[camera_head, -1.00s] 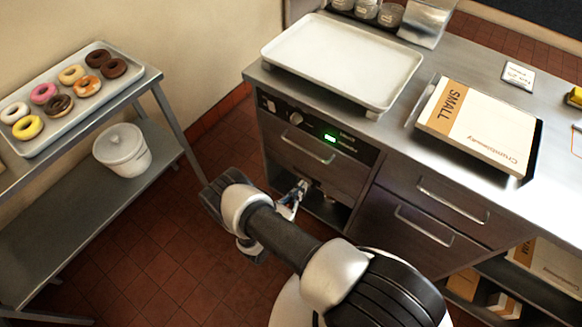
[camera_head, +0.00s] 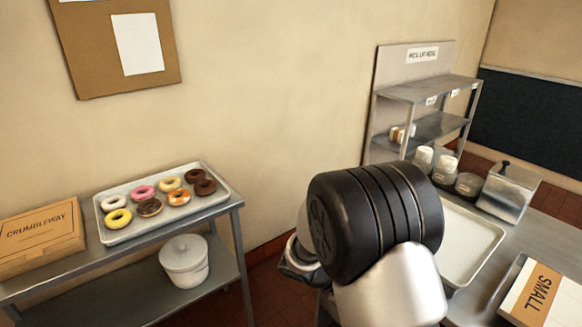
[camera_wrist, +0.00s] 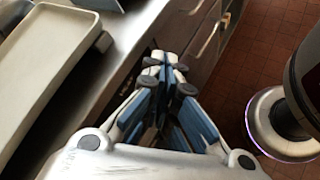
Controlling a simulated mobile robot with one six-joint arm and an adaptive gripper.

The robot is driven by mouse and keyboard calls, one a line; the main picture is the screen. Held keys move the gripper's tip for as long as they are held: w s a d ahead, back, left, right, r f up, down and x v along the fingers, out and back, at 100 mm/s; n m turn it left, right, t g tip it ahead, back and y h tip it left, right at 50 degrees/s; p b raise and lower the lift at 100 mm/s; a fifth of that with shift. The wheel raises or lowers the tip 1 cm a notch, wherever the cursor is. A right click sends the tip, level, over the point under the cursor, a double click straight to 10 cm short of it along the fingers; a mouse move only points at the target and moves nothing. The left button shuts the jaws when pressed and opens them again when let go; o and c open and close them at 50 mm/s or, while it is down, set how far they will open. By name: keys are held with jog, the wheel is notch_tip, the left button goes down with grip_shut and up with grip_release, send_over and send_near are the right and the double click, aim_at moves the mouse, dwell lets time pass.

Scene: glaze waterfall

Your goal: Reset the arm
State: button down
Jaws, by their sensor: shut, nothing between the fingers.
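My arm is raised and folded in the head view, and its links cover part of the counter there. My gripper (camera_wrist: 163,68) shows in the wrist view, with its fingers together and nothing between them. It points along the front of the counter, beside the drawer fronts. The edge of the white tray (camera_wrist: 48,70) is to its left in that view, apart from the fingers. In the head view the gripper itself is hidden behind my arm.
A tray of donuts (camera_head: 107,235) and a cardboard box (camera_head: 40,240) stand on the left shelf, above a lidded white pot (camera_head: 185,266). The counter holds the white tray (camera_head: 478,232), a metal container (camera_head: 508,190) and a SMALL box (camera_head: 540,296).

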jog(key=s+a+r+m+t+y, duration=0.3)
jog(key=s+a+r+m+y, duration=0.1)
jog(key=s+r, duration=0.3)
jog(key=s+a+r+m+t+y, duration=0.3)
jog(key=s+r+y, duration=0.4)
jog(key=s, duration=0.3)
jog(key=shift+s+a+r+m+y, duration=0.35)
jog(key=shift+a+r+m, duration=0.45)
jog(key=shift+m, duration=0.5)
